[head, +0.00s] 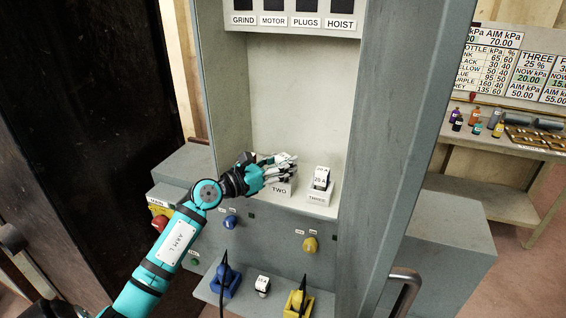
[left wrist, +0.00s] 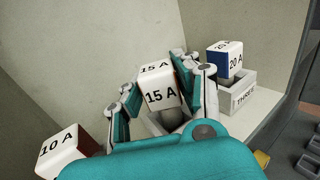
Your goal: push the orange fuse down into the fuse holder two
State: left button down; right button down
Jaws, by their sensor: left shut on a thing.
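My left gripper (head: 278,168) reaches in from the left over fuse holder two (head: 279,189), whose front label reads TWO. In the left wrist view the gripper's teal and white fingers close around a white-faced fuse marked 15 A (left wrist: 160,97). My right gripper is in neither view.
Holder three (head: 317,196) stands just right with a 20 A fuse (head: 321,178) in it. A 10 A fuse (left wrist: 62,148) is close on the left. Cabinet walls (head: 382,130) enclose both sides. Coloured knobs (head: 310,244) are below.

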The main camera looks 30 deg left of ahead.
pick_arm(q)
jog(key=shift+f+b, duration=0.55)
jog(key=shift+f, duration=0.2)
jog(key=c, duration=0.9)
grip_release()
jog(key=shift+r, duration=0.1)
jog(key=shift+r+p, duration=3.75)
jog(key=shift+r, duration=0.2)
